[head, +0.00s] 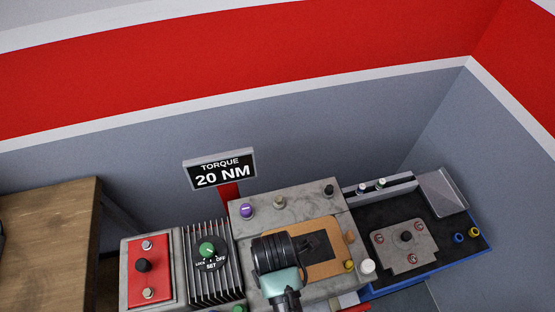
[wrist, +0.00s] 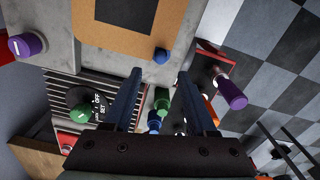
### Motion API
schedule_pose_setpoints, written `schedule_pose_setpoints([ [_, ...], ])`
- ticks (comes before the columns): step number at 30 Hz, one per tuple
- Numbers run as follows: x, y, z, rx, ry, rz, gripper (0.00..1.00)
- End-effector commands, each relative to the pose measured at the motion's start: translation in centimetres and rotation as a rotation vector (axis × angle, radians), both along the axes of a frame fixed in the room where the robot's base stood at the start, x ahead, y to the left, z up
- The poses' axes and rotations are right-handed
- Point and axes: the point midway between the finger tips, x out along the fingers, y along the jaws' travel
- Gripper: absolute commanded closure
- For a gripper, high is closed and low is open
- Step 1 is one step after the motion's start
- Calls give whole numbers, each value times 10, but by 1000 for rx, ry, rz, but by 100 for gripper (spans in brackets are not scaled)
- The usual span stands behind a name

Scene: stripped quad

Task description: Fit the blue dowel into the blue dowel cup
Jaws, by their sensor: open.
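My gripper (wrist: 160,75) is open, its two dark blue fingers apart with nothing held between the tips. In the wrist view a short blue round piece (wrist: 161,56) stands by the corner of the tan board, just beyond the fingertips. Another blue piece (wrist: 154,122) shows below a green one between the fingers, partly hidden. I cannot tell which of these is the dowel. In the head view a small blue ring (head: 458,238) sits on the black tray at the right; it may be the cup. My arm hides the fingertips there.
The tan board (head: 322,232) lies on a grey block beneath my arm. A finned block with a green dial (head: 207,249) and a red panel (head: 142,252) stand left. A yellow ring (head: 474,232) lies beside the blue one. A torque sign (head: 219,168) rises behind.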

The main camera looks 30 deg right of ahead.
Motion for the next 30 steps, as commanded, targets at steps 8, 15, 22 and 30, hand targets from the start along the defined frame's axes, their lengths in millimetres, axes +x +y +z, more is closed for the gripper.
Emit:
schedule_pose_setpoints([
  [8,-2,-7,-28,1,5,-3,43],
  [15,-2,-7,-49,0,2,-1,43],
  [22,-1,-7,-51,0,0,0,43],
  [30,-1,-7,-50,0,0,0,90],
])
